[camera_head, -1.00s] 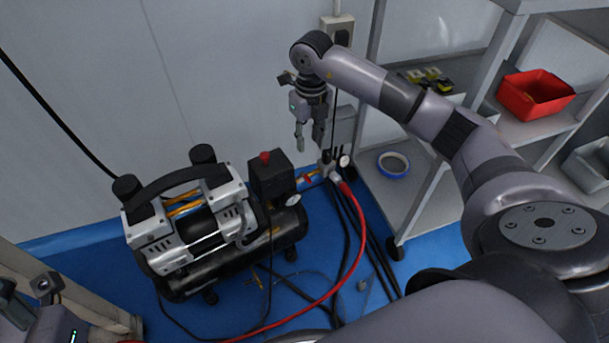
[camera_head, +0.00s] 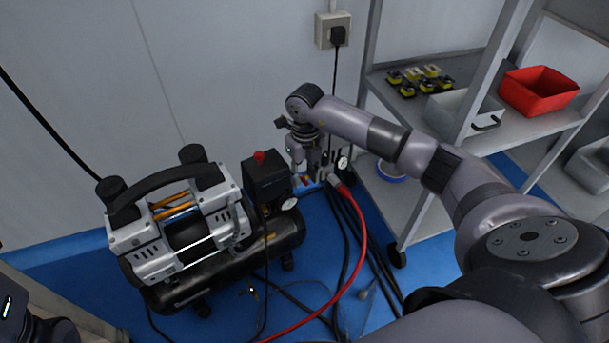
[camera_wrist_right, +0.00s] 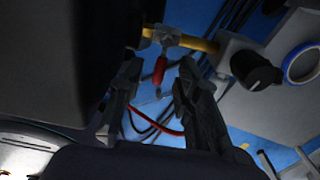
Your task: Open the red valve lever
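The red valve lever (camera_wrist_right: 160,70) hangs from a fitting on a yellow pipe in the right wrist view. My right gripper (camera_wrist_right: 158,75) is open, with one finger on each side of the lever and visible gaps between. In the head view the right gripper (camera_head: 307,176) is lowered beside the compressor's outlet, and its fingers largely hide the lever. Part of my left gripper (camera_head: 10,305) shows at the lower left edge; its fingers cannot be made out.
The compressor (camera_head: 195,235) stands left of the right gripper, its black switch box (camera_head: 266,182) close by. A pressure gauge (camera_head: 342,163) and red hose (camera_head: 362,235) are to the right. A shelf (camera_head: 520,135) with a red bin (camera_head: 538,90) stands further right.

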